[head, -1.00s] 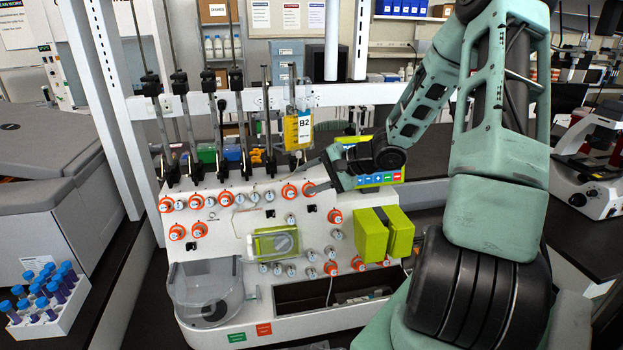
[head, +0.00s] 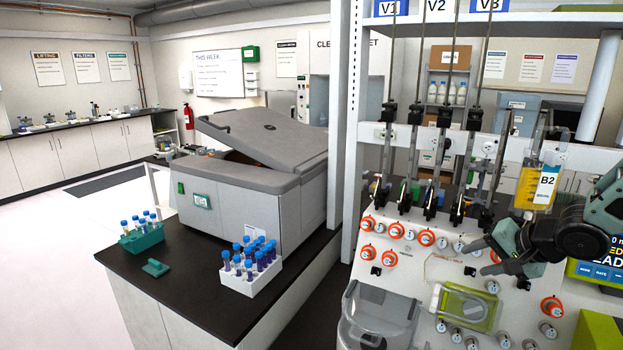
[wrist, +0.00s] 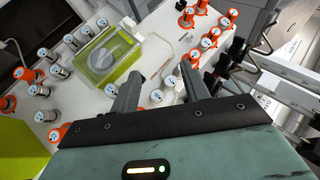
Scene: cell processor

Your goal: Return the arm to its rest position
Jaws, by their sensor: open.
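My gripper (head: 486,256) is in front of the upper right part of the cell processor's white panel (head: 400,275) in the head view. Its two fingers are apart with nothing between them. In the wrist view my gripper (wrist: 158,88) shows both fingers spread over the panel, with small silver knobs and orange-ringed knobs beyond them. I cannot tell whether a fingertip touches a knob. My forearm reaches in from the right edge of the head view. Most of my arm is out of the picture.
A yellow bag labelled B2 (head: 540,185) hangs close above my gripper. A grey centrifuge (head: 255,190) with a raised lid and tube racks (head: 250,280) stand on the left bench. Open floor lies farther left.

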